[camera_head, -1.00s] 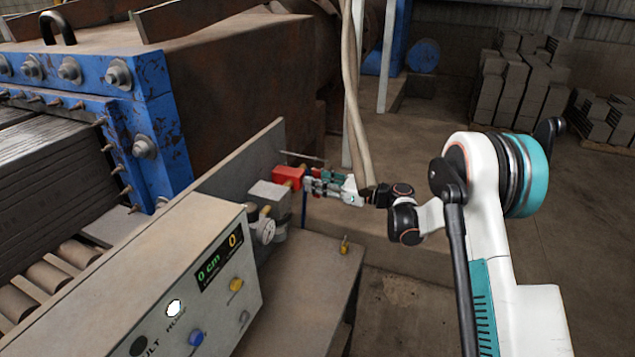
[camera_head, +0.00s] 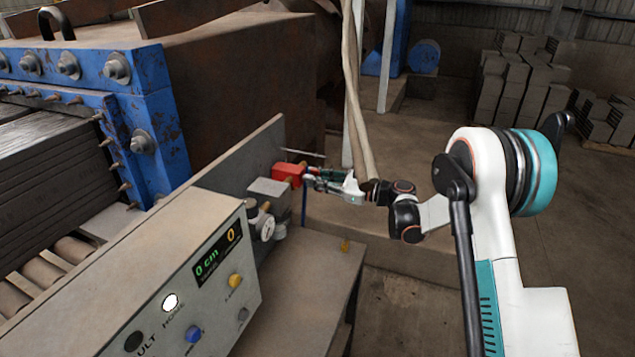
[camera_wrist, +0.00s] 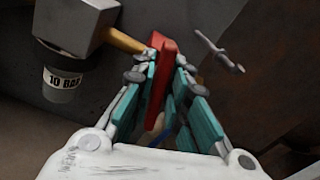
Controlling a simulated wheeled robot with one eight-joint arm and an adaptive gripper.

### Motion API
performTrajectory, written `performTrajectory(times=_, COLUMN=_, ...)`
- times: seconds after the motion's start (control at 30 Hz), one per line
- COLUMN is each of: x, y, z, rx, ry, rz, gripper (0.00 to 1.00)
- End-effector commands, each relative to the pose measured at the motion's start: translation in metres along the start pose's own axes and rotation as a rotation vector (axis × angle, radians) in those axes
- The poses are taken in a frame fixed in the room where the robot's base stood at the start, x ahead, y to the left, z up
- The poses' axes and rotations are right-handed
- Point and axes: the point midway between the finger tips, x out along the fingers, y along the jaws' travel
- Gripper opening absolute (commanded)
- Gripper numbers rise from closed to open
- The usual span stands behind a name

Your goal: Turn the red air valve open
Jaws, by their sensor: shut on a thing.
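The red air valve (camera_head: 287,172) sits at the end of a grey block with a gauge, left of my gripper (camera_head: 309,177) in the head view. In the wrist view, the red valve handle (camera_wrist: 163,60) stands between the teal fingers of my gripper (camera_wrist: 166,75). The fingers are shut on it, one on each side. A brass pipe (camera_wrist: 124,39) runs from the grey block to the valve. The handle's lower part is partly hidden by the fingers.
A control box (camera_head: 165,290) with buttons and a lit display stands at the front left. A hanging hose (camera_head: 356,120) passes close behind my wrist. Open floor lies right of the bench (camera_head: 315,265).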

Motion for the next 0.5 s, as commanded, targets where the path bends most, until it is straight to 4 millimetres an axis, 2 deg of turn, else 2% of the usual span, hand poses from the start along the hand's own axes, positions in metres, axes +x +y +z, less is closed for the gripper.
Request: performTrajectory(times=0.5, x=0.0001, y=0.0053, z=-0.0022, rx=-0.491, ry=-0.001, rz=0.000, gripper=0.00)
